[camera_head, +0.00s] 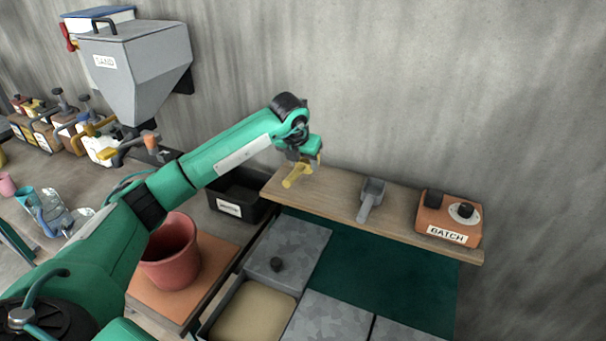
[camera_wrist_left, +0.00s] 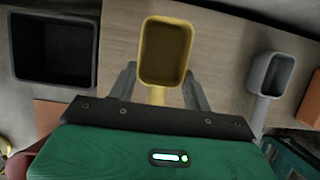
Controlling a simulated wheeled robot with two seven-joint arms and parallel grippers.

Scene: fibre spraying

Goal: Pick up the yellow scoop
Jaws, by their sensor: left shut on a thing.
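The yellow scoop (camera_head: 295,176) is at the left end of the wooden shelf in the head view. In the left wrist view the yellow scoop (camera_wrist_left: 166,52) shows its open bowl, with its handle running down between the fingers. My left gripper (camera_head: 306,160) is over the shelf, shut on the scoop's handle. In the wrist view its two grey fingers (camera_wrist_left: 158,92) stand on either side of the handle; the grip itself is partly hidden by the gripper body. I cannot tell whether the scoop still touches the shelf. My right gripper is not in view.
On the wooden shelf (camera_head: 335,193), a grey scoop (camera_head: 370,197) lies to the right and an orange BATCH box (camera_head: 448,218) sits beyond it. A black bin (camera_head: 238,196) is left of the shelf. A red bucket (camera_head: 170,252) stands below my left arm. A SAND hopper (camera_head: 138,65) hangs at the back left.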

